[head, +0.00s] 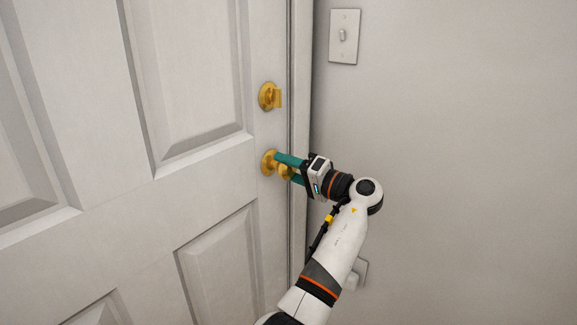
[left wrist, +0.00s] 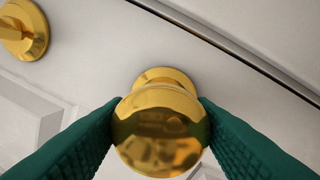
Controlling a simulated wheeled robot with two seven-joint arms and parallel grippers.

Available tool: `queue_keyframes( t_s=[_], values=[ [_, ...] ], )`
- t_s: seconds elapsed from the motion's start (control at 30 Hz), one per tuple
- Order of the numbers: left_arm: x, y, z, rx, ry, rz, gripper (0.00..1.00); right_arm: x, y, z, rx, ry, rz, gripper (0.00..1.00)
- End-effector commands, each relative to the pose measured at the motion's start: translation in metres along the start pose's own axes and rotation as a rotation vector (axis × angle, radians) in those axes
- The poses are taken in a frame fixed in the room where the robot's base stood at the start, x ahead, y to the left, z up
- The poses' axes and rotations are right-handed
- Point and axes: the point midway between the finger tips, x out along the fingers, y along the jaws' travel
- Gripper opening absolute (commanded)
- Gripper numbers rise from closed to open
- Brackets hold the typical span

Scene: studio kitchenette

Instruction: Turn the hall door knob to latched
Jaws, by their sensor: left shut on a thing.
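The hall door (head: 215,160) is white and panelled, and it stands flush in its frame as far as I can see. Its round brass knob (head: 268,163) is near the right edge of the door, partly hidden by my gripper. My left gripper (head: 287,168) has its green fingers on either side of the knob. In the left wrist view the brass knob (left wrist: 160,130) fills the gap, with a green finger touching each side, so the gripper is shut on it. How far the knob is turned cannot be told. My right gripper is not in view.
A brass deadbolt with a thumb-turn (head: 269,96) sits above the knob; it also shows at the upper left of the left wrist view (left wrist: 22,30). A light switch plate (head: 344,36) is on the plain wall to the right. Another white fitting (head: 361,272) is low on that wall, behind my arm.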

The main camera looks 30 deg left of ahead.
Motion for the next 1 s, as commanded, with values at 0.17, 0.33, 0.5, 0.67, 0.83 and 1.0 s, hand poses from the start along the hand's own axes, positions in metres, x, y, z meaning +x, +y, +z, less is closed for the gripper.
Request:
queue_keyframes(
  t_s=[0.17,0.33,0.5,0.67,0.83,1.0],
  values=[
    [0.0,-0.001,0.0,0.005,-0.001,0.0,0.27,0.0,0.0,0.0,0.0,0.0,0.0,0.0],
    [0.0,-0.001,0.0,0.005,-0.001,0.0,0.54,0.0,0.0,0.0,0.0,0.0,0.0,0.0],
    [0.0,-0.001,0.0,0.004,-0.001,0.0,0.69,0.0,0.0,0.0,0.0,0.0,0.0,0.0],
    [0.0,-0.001,0.0,0.003,-0.001,0.0,0.69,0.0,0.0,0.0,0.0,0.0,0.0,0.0],
    [-0.01,-0.001,0.0,0.003,-0.002,-0.002,0.69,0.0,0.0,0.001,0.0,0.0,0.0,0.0],
    [-0.041,-0.001,0.001,0.003,-0.004,-0.003,0.69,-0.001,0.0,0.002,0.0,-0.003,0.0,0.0]
  ],
)
